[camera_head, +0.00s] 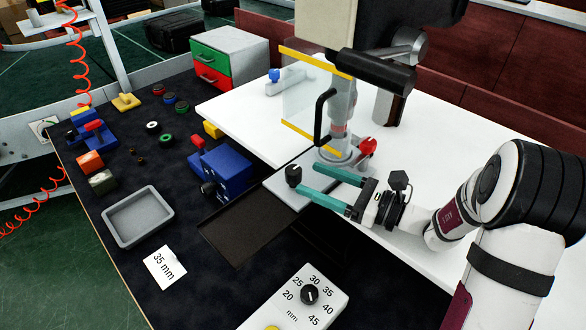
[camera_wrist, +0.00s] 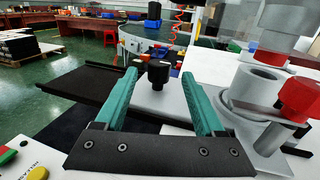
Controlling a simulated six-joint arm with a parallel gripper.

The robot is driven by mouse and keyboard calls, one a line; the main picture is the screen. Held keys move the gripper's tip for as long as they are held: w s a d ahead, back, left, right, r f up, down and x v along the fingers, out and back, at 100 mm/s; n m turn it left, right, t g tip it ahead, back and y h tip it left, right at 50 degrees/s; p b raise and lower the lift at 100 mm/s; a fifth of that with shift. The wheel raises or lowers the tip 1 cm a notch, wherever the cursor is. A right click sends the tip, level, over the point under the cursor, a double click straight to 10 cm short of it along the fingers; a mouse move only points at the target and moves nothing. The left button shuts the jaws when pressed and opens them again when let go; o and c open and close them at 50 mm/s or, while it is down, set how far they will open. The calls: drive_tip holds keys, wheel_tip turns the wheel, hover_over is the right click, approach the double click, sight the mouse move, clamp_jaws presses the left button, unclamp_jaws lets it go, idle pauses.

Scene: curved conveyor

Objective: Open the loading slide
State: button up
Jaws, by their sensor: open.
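The loading slide shows as a pale grey plate (camera_head: 282,192) at the base of the press, with an upright black knob (camera_head: 293,175) on it. The plate also shows in the wrist view (camera_wrist: 160,104), with the knob (camera_wrist: 158,73) standing on it. My gripper (camera_head: 307,178) is open, its two teal fingers low over the plate and pointing at the knob. In the wrist view my gripper (camera_wrist: 159,74) has the knob centred between its fingertips, with space on both sides. I cannot tell exactly how far the tips reach past it.
A clear guard with yellow strips (camera_head: 318,60) and a black handle (camera_head: 322,115) stands above the slide. A red knob (camera_head: 366,147) sits right of the press column. A dark tray (camera_head: 245,228) lies left of the plate, a blue block (camera_head: 228,168) behind it. A dial box (camera_head: 310,300) is in front.

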sight(293, 169)
drive_tip(key=x, duration=0.5)
drive_tip(key=shift+w+a, duration=0.15)
drive_tip(key=shift+a, duration=0.2)
drive_tip(key=shift+c, duration=0.3)
clamp_jaws()
idle(0.7)
